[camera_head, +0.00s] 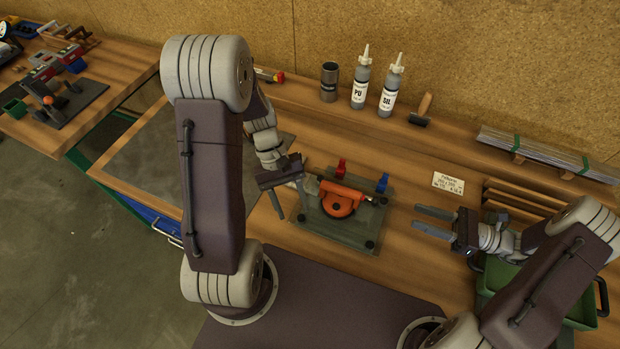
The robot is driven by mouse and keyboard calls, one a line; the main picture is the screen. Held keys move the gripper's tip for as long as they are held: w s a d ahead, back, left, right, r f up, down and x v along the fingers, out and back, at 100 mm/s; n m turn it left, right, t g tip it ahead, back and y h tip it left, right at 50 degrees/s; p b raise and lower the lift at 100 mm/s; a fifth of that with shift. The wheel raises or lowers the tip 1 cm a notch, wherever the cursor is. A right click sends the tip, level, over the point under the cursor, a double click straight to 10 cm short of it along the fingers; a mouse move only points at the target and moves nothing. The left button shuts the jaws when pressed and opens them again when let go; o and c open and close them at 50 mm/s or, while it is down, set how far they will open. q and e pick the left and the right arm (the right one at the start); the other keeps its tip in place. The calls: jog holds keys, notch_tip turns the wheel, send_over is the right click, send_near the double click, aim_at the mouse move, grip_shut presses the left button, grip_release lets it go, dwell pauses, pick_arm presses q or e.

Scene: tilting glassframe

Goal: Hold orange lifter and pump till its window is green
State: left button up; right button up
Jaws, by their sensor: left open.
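The orange lifter (340,197) lies on a dark flat plate (352,238) on the wooden bench, in the middle of the head view. Its pump and window are too small to make out. My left gripper (291,203) is open just left of the lifter, its fingers pointing down near the plate's left edge. I cannot tell whether a finger touches anything. My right gripper (432,222) is open and empty over the bench, right of the plate and apart from it, with its fingers pointing left.
A red clamp (341,168) and a blue clamp (382,183) stand at the plate's far side. Two bottles (361,85), a dark can (329,82) and a roller (424,108) stand behind. A green crate (490,290) is at the right. Bare bench lies between plate and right gripper.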

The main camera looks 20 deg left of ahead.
aim_at(339, 189)
pick_arm(q)
jog(key=w+n+h, duration=0.1)
jog(key=n+h, duration=0.1)
jog(key=w+f+n+h, duration=0.1)
jog(key=w+n+h, duration=0.1)
jog(key=h, duration=0.1)
jog(key=w+n+h, duration=0.2)
jog(key=h, duration=0.1)
jog(key=shift+a+f+t, duration=0.15)
jog(key=shift+f+t, duration=0.15)
jog(key=shift+f, duration=0.1)
jog(key=w+n+t+h, duration=0.1)
jog(key=w+r+n+t+h, duration=0.1)
jog(key=h, duration=0.1)
jog(key=shift+a+h, duration=0.2)
jog(key=shift+h, duration=0.1)
jog(key=shift+w+d+r+n+t+h, duration=0.3)
jog(key=shift+w+d+r+t+h, duration=0.2)
jog(key=shift+w+d+h, duration=0.25)
jog(key=shift+d, duration=0.15)
jog(key=d, duration=0.8)
jog(key=shift+d, duration=0.35)
pick_arm(e)
jog(key=shift+w, duration=0.1)
pick_arm(q)
grip_shut()
